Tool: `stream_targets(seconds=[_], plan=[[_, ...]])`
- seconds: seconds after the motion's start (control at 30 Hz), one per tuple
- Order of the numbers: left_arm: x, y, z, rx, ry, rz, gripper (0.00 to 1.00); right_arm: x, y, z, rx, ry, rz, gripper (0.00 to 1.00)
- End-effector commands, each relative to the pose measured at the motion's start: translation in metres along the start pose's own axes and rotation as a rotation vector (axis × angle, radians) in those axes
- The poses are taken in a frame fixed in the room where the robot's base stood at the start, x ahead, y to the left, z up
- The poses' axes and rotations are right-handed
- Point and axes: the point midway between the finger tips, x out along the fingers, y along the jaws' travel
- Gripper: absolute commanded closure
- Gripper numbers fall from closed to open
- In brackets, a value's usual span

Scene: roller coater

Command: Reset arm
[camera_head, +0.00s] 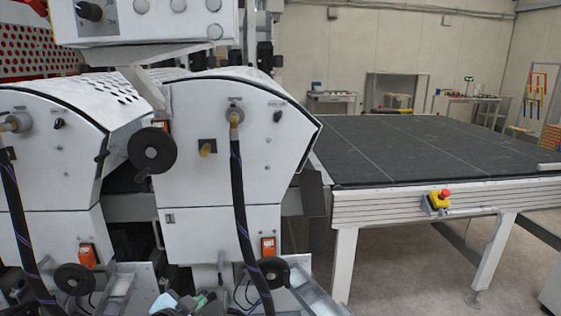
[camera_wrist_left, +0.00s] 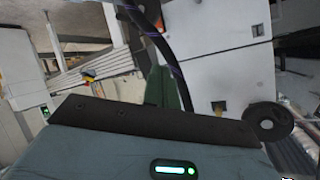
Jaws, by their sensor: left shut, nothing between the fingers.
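My left gripper (camera_head: 200,299) shows only in small part at the bottom edge of the head view, low in front of the white roller coater (camera_head: 215,235). In the left wrist view, my left gripper (camera_wrist_left: 165,86) shows as dark green fingers beyond my grey-blue wrist housing. The fingers are shut with nothing between them. The black hose of the machine passes close by in that view. My right gripper is in neither view.
A dark conveyor table (camera_head: 420,145) extends to the right, with a red emergency button (camera_head: 438,201) on its near side. Black hoses (camera_head: 243,190) and handwheels (camera_head: 152,150) stick out from the machine front. Open floor (camera_head: 390,275) lies under the table.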

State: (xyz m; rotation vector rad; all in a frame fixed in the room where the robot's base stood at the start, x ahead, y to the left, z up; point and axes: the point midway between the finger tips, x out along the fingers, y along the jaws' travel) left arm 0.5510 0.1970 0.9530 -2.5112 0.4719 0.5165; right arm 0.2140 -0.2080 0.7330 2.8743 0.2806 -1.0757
Motion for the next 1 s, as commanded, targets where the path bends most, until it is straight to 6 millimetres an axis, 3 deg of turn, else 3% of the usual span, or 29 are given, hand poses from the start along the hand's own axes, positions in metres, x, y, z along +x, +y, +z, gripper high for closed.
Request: stream_targets(seconds=[0.03, 0.27, 0.4, 0.6, 0.8, 1.0], plan=[[-0.005, 0.021, 0.025, -0.04, -0.018, 0.014, 1.0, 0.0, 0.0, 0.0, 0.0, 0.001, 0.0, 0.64], [-0.039, 0.094, 0.116, -0.21, -0.081, 0.035, 1.0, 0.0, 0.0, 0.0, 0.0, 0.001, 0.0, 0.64], [-0.073, 0.136, 0.166, -0.307, -0.126, 0.038, 1.0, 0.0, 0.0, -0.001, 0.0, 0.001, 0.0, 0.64], [-0.132, 0.188, 0.226, -0.432, -0.195, 0.032, 1.0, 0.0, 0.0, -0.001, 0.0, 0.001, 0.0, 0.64], [-0.18, 0.219, 0.259, -0.51, -0.242, 0.02, 1.0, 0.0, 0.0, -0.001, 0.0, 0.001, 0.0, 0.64], [-0.196, 0.228, 0.268, -0.533, -0.256, 0.016, 1.0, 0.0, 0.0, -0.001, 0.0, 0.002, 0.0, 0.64]])
